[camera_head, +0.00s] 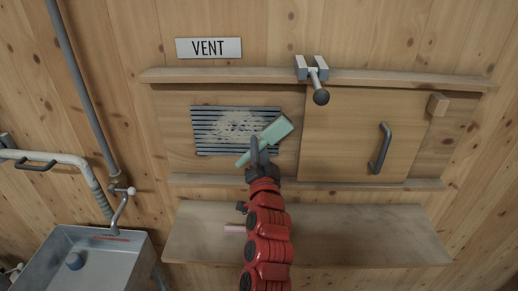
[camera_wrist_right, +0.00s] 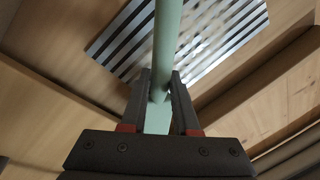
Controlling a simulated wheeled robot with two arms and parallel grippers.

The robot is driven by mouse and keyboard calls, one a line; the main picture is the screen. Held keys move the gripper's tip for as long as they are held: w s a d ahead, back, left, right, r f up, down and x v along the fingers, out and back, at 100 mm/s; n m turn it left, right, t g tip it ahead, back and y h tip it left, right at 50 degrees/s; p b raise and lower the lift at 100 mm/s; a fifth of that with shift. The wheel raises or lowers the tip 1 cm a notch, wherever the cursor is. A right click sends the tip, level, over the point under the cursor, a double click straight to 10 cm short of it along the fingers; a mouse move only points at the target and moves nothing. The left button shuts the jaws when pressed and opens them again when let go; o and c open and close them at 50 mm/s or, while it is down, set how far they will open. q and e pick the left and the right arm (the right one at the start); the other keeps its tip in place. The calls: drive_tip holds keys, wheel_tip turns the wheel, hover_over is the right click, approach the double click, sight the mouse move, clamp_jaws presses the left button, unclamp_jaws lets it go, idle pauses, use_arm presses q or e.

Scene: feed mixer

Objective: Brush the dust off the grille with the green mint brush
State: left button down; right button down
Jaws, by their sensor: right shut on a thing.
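The grille (camera_head: 205,139) is a dark slatted panel in the wooden wall, left of the sliding panel. Pale dust lies over its middle and upper part. My right gripper (camera_head: 258,160) is shut on the mint green brush (camera_head: 277,130), which is tilted up to the right over the grille's lower right corner. In the right wrist view the brush handle (camera_wrist_right: 167,45) stands between my right gripper's fingers (camera_wrist_right: 160,95), with the grille's slats (camera_wrist_right: 215,35) behind it. I cannot tell whether the brush touches the grille. My left gripper is not in view.
A sliding wooden panel (camera_head: 345,135) with a dark handle (camera_head: 380,148) stands right of the grille, under a rail with a metal latch (camera_head: 313,75). A metal sink (camera_head: 95,255) is at lower left.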

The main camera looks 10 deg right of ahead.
drive_tip(key=shift+b+x, duration=0.55)
drive_tip(key=shift+x, duration=0.45)
drive_tip(key=shift+d+f, duration=0.1)
drive_tip(key=shift+f, duration=0.05)
